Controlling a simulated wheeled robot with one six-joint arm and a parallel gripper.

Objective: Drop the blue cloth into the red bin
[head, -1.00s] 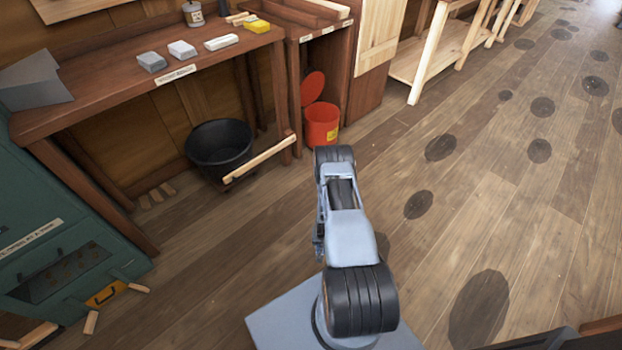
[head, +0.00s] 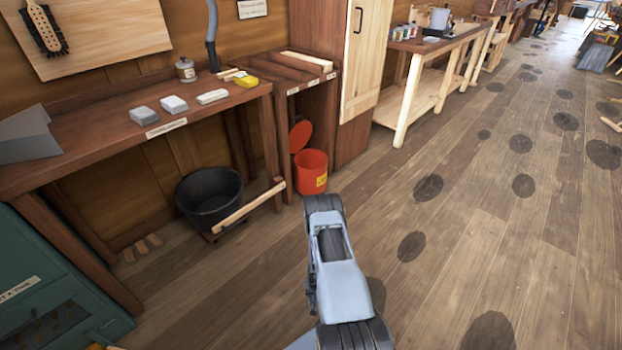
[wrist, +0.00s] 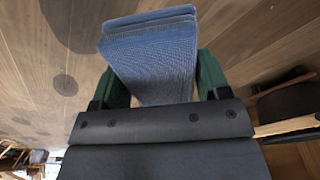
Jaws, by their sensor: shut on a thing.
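The blue cloth (wrist: 150,62) is folded and sits between the two green fingers of my gripper (wrist: 155,78) in the wrist view. My gripper is shut on it. In the head view my arm hides the gripper and the cloth. The red bin (head: 311,174) stands on the floor beside the bench legs in the head view, beyond my arm and slightly left of it. Its red lid (head: 300,135) is tipped up at the back, so the bin is open. The cloth is apart from the bin.
A black tub (head: 209,195) stands under the bench (head: 100,150), with a wooden bar (head: 248,208) in front of it. Sanding blocks lie on the bench top. A tall cabinet (head: 362,60) stands behind the bin. The floor (head: 450,230) to the right is clear, with dark patches.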

